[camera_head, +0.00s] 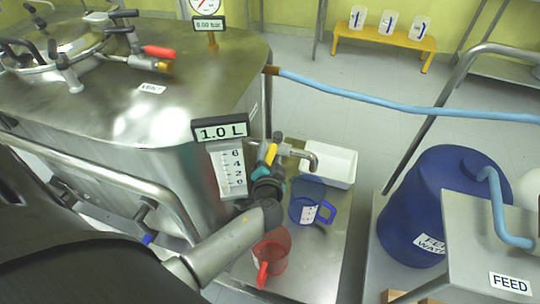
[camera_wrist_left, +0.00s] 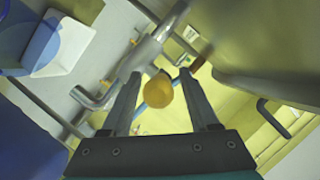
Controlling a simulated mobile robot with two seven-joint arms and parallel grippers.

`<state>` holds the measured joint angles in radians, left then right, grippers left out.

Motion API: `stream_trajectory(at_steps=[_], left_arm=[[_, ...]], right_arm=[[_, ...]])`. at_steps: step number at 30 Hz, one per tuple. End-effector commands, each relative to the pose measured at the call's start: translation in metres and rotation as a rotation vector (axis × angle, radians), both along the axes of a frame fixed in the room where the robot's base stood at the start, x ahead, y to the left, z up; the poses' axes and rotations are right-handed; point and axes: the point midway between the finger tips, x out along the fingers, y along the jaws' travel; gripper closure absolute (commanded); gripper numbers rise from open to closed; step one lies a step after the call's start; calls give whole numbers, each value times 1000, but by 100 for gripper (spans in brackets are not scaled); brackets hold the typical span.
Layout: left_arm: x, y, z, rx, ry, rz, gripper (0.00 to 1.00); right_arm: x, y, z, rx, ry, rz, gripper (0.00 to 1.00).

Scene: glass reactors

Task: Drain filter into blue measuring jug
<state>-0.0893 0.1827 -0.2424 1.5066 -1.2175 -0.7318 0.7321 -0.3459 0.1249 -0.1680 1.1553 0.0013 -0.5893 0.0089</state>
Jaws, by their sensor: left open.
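The blue measuring jug (camera_head: 306,207) stands on a metal platform below the bent end of the metal drain pipe (camera_head: 311,158). Part of the jug also shows in the wrist view (camera_wrist_left: 38,45). A yellow valve handle (camera_head: 270,153) is on the pipe at the vessel's side. My left gripper (camera_head: 271,150) is at this handle. In the wrist view its two fingers are apart, with the yellow handle end (camera_wrist_left: 159,92) between them. Contact cannot be told. The filter vessel (camera_head: 160,110) carries a level scale (camera_head: 229,170) and a display (camera_head: 220,131) reading 1.0 L.
A red jug (camera_head: 272,250) stands near my left arm on the platform (camera_head: 315,262). A white tray (camera_head: 335,166) lies behind the blue jug. A blue feed drum (camera_head: 430,210) stands right. A blue hose (camera_head: 400,105) crosses behind. A rail (camera_head: 100,173) runs along the vessel.

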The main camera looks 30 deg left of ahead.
Motion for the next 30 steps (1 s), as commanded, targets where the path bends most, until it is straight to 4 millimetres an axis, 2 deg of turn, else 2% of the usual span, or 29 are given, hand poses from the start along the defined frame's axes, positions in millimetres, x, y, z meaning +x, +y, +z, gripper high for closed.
stream_trajectory(at_steps=[8,24,30], left_arm=[[1,1,0,-1,0,0,39],[1,1,0,0,0,0,99],[1,1,0,0,0,0,100]], right_arm=[[0,0,0,0,2,0,100],[0,0,0,0,1,0,100],[0,0,0,0,1,0,100]])
